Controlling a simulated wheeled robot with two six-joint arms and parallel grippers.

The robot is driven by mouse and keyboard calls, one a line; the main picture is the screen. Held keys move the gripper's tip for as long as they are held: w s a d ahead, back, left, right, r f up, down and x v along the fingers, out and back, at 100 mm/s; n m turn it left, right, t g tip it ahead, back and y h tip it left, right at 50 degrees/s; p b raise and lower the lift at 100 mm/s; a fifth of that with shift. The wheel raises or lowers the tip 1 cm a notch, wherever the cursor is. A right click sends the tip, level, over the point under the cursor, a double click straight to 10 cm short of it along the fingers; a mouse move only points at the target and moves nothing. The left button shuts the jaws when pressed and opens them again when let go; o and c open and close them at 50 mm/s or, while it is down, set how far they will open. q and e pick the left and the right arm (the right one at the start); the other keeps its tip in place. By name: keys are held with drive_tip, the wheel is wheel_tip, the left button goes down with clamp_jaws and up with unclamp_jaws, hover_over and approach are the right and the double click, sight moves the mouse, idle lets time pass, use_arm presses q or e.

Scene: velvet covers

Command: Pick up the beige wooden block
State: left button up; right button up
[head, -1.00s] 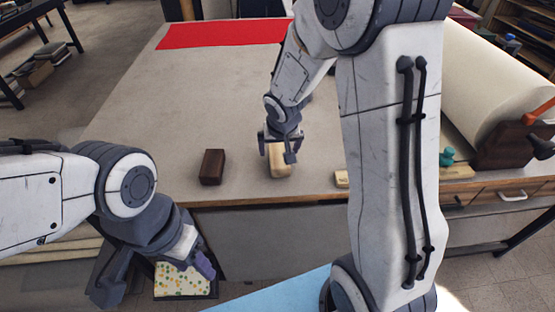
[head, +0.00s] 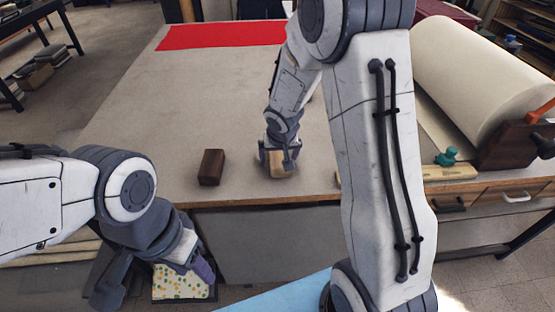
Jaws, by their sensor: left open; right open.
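The beige wooden block (head: 277,171) stands on the grey table top near its front edge. My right gripper (head: 277,165) is open and low around the block, with a finger at each side. The gripper hides the block's upper part, and I cannot tell whether the fingers touch it. My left gripper (head: 155,275) is open and empty in front of the table, at the lower left.
A dark brown block (head: 212,167) stands left of the beige one. A red cloth (head: 222,35) lies at the table's far end. A large cream roll (head: 490,80) and a small teal item (head: 446,156) are at the right. The table's left middle is clear.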

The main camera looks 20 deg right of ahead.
drive_tip(key=shift+f, duration=0.1)
drive_tip(key=c, duration=1.3)
drive_tip(key=shift+c, duration=1)
